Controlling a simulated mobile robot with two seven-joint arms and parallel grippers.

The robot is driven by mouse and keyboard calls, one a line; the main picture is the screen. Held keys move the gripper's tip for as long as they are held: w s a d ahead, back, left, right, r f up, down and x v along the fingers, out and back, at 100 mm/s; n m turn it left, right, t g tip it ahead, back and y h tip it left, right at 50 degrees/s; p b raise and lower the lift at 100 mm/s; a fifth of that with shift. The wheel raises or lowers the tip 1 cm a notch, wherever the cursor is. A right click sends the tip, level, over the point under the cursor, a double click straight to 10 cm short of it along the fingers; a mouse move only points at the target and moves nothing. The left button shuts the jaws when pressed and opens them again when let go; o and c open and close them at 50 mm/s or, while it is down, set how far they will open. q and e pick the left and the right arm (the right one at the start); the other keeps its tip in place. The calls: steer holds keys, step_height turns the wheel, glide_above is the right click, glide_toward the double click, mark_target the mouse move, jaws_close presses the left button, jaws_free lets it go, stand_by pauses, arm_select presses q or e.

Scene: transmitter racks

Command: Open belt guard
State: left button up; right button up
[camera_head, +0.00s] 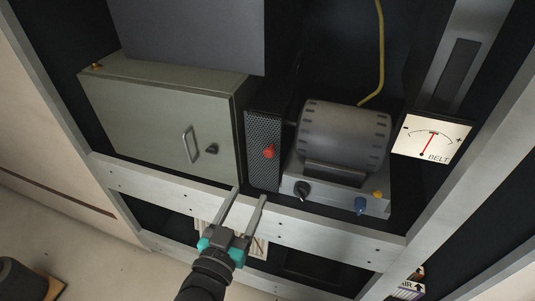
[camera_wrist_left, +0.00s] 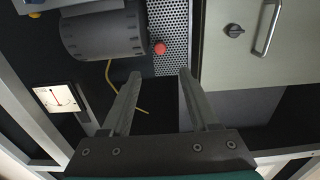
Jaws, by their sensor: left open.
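The belt guard (camera_head: 263,130) is a dark perforated metal panel with a red knob (camera_head: 269,151). It stands upright between the green-grey cabinet and the motor, and looks closed. In the left wrist view the perforated guard (camera_wrist_left: 168,28) and its red knob (camera_wrist_left: 159,48) show at the top, beyond the fingertips. My left gripper (camera_head: 249,193) is open and empty, just in front of and below the guard, apart from the knob. It also shows in the left wrist view (camera_wrist_left: 160,76). My right gripper is not in view.
A green-grey cabinet (camera_head: 160,115) with a handle is left of the guard. A ribbed motor (camera_head: 343,135) on a base with knobs is right of it. A BELT gauge (camera_head: 432,138) hangs at the right. A pale rack rail (camera_head: 320,231) runs below them.

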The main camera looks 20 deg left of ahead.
mark_target(268, 155)
arm_select(q)
steer(key=w, duration=0.7)
steer(key=w+b, duration=0.1)
steer(key=w, duration=0.5)
steer(key=shift+w+d, duration=0.2)
steer(key=shift+w, duration=0.15)
jaws_close()
stand_by(1.0)
